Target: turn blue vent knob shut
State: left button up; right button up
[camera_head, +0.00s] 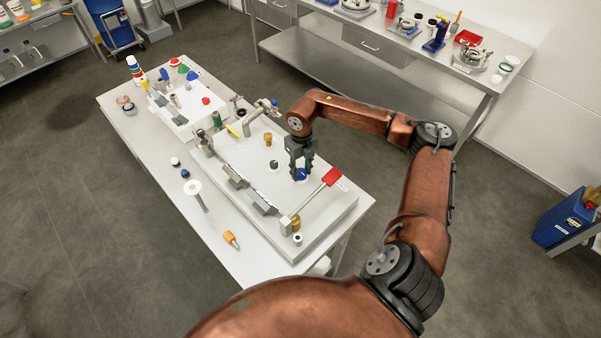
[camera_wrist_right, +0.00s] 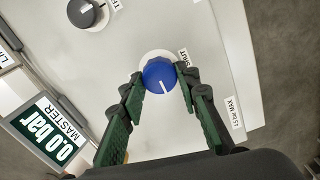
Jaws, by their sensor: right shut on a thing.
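The blue vent knob (camera_wrist_right: 160,80) sits on a white round base on the pale panel in the right wrist view. A white pointer line on it runs toward the lower right. In the head view the blue knob (camera_head: 302,174) shows small beneath my right gripper (camera_head: 300,170). In the right wrist view my right gripper (camera_wrist_right: 160,85) has a green-padded fingertip on each side of the knob, shut on it. My left gripper does not show in either view.
A black knob (camera_wrist_right: 88,14) is beside the blue one. A display reading 0.0 bar (camera_wrist_right: 45,132) is at the left of the wrist view. An orange-handled screwdriver (camera_head: 231,239) lies on the table front.

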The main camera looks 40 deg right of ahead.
jog(key=n+b, duration=0.2)
jog(key=n, duration=0.2)
jog(key=shift+f+n, duration=0.1)
jog(key=shift+n, duration=0.2)
jog(key=n+b, duration=0.1)
jog(key=n, duration=0.3)
jog(key=shift+d+n+b, duration=0.1)
jog(key=shift+n+b, duration=0.2)
jog(key=n+b, duration=0.1)
jog(key=n, duration=0.3)
jog(key=shift+n, duration=0.3)
jog(key=shift+w+n+b, duration=0.1)
jog(key=shift+n+b, duration=0.65)
jog(key=shift+n, duration=1.45)
jog(key=o, duration=1.1)
jog(key=shift+o, duration=0.2)
